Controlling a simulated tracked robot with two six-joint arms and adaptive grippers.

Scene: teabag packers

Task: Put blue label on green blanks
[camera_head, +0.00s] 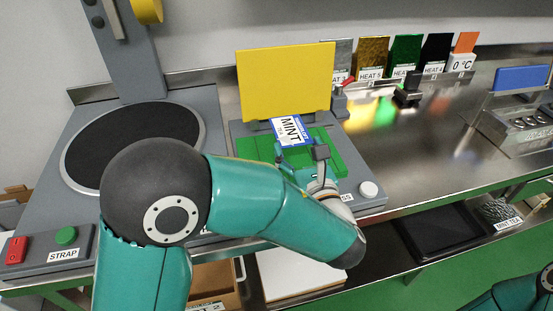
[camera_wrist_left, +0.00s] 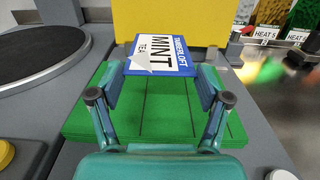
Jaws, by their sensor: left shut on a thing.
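The green blanks (camera_head: 330,152) lie as a flat stack on the grey press in front of an upright yellow plate; they also show in the left wrist view (camera_wrist_left: 165,118). The blue label (camera_head: 291,131), white with "MINT TEA" print and a blue border, is over the blanks' far edge. It also shows in the left wrist view (camera_wrist_left: 160,53), with a curled white corner. My left gripper (camera_head: 300,153) is shut on the label's near edge, one finger at each side of it. I cannot tell whether the label touches the blanks. My right gripper is out of view.
The yellow plate (camera_head: 285,82) stands right behind the blanks. A round black turntable (camera_head: 130,135) is at the left. Heat sample plates (camera_head: 407,53) stand along the back right, near a small black clamp (camera_head: 408,92). Open steel counter lies right of the press.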

